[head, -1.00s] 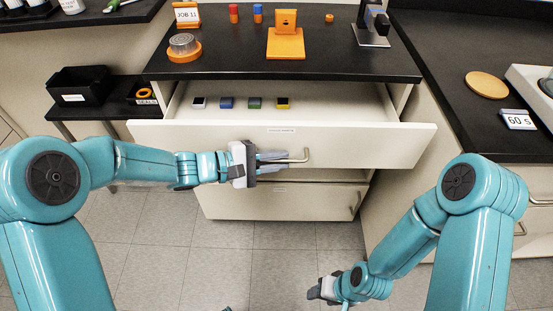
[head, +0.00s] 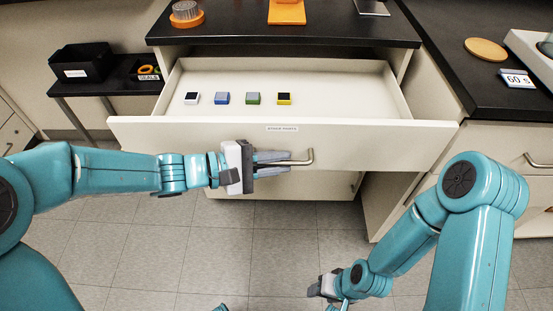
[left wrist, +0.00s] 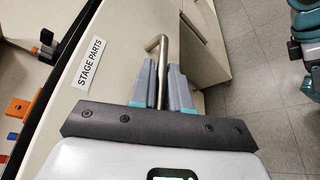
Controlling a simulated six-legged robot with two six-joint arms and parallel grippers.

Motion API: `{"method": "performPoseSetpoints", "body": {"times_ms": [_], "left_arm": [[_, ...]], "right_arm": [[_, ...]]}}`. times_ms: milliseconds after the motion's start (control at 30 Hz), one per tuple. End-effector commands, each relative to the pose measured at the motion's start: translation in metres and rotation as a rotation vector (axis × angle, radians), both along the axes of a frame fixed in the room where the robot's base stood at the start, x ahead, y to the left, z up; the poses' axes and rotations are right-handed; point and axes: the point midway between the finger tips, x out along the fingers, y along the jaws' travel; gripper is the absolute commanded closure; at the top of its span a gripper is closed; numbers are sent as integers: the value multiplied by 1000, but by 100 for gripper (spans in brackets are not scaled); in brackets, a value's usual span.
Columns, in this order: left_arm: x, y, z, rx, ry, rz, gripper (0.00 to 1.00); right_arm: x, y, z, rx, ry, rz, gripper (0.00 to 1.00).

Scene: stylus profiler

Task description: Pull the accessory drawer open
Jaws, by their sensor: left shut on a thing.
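The accessory drawer (head: 390,140) is the top drawer of the white cabinet and stands well open. Its front bears a label that reads STAGE PARTS in the left wrist view (left wrist: 90,62). My left gripper (head: 288,159) is shut on the drawer's metal bar handle (head: 309,157). In the left wrist view the handle (left wrist: 161,48) passes between the two fingers (left wrist: 162,85). My right gripper (head: 322,288) hangs low over the floor, away from the drawer; its finger opening is too small to make out.
In the drawer lie several small blocks, among them a white (head: 192,98), a blue (head: 222,98), a green (head: 253,98) and a yellow one (head: 284,98). A black counter (head: 330,28) overhangs behind. A black bin (head: 82,62) stands at left. The floor (head: 250,240) is clear.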

Motion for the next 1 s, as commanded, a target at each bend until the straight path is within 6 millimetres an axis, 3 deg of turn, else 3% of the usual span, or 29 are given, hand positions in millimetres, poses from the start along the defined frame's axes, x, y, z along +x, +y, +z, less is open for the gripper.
{"method": "performPoseSetpoints", "body": {"times_ms": [500, 533, 1000], "left_arm": [[0, 1, 1, 1, -2, 3, 100], [0, 1, 1, 0, -2, 4, 78], [-4, 2, 1, 1, -1, 2, 78]], "right_arm": [[0, 0, -2, 0, 0, 0, 47], [0, 0, -2, 0, 0, 0, 47], [0, 0, -2, 0, 0, 0, 47]]}}
